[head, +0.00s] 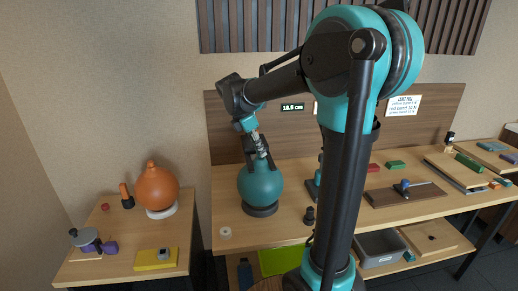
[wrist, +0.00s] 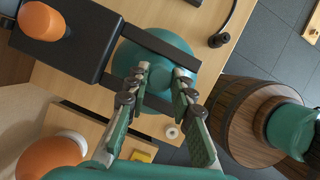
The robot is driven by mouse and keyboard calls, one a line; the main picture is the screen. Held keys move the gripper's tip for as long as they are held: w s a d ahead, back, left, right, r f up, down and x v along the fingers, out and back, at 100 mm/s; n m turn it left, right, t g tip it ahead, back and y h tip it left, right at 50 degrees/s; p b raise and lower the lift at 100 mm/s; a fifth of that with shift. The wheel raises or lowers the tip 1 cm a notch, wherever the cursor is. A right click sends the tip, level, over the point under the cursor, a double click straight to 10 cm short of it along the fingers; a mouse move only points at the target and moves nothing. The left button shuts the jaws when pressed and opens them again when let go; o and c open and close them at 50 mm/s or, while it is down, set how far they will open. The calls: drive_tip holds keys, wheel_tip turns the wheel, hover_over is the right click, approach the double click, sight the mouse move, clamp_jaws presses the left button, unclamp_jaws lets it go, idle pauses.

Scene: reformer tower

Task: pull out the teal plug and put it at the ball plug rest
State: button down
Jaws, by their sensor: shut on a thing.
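The teal ball (head: 260,187) sits on a dark round base on the main table, and it also shows in the wrist view (wrist: 140,48). The teal plug (wrist: 161,74) shows between my fingertips at the ball. My gripper (head: 259,152) is directly above the ball, and in the wrist view (wrist: 162,80) its two fingers are shut on the plug. I cannot tell how far the plug is in the ball. A small white ring (head: 225,233) lies on the table at front left of the ball; it also shows in the wrist view (wrist: 171,132). No label marks the ball plug rest.
An orange ball (head: 158,188) on a white ring stands on the left side table, with a yellow block (head: 156,259). A small black cup (head: 309,215) stands right of the teal ball. A wooden backboard (head: 232,125) rises behind. A grey bin (head: 381,247) is lower right.

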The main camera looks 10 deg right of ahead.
drive_tip(key=shift+r, duration=0.15)
drive_tip(key=shift+r, duration=2.05)
